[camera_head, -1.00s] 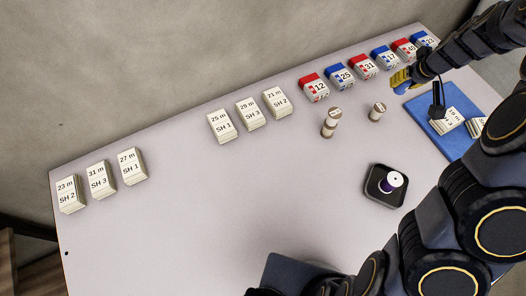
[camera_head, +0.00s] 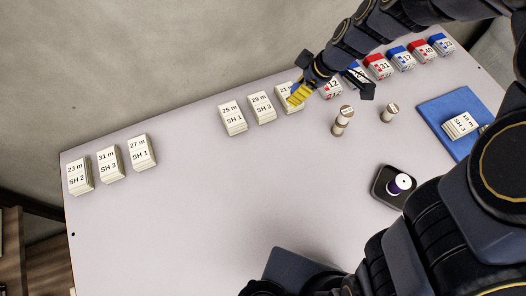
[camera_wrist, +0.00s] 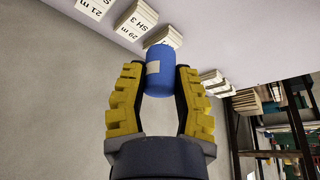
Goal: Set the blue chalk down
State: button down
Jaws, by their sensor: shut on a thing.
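The blue chalk (camera_wrist: 160,72) is a short blue cylinder with a pale label patch. In the wrist view it sits between the two yellow fingers of my gripper (camera_wrist: 158,85), which is shut on it. In the head view my gripper (camera_head: 299,94) hangs at the back of the table, over or in front of the stack marked 21 m (camera_head: 284,104). I cannot make out the chalk there.
Stacks marked 25 m (camera_head: 233,118) and 27 m (camera_head: 141,152) stand to the left. Several red and blue boxes (camera_head: 378,66) line the back right. The middle is clear.

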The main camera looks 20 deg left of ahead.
jog(key=s+a+n+g, duration=0.2)
jog(key=s+a+n, duration=0.3)
jog(key=s, duration=0.2)
send_over(258, 154)
jog(key=d, duration=0.1)
jog(key=shift+m, duration=0.3)
jog(key=f, duration=1.3)
jog(key=shift+w+d, duration=0.15)
jog(key=shift+w, duration=0.05)
jog(key=shift+f, duration=2.15)
jog(key=c, duration=0.9)
grip_release()
jog(key=shift+f, duration=0.15)
jog(key=v, duration=1.2)
jog(key=shift+r, duration=0.25)
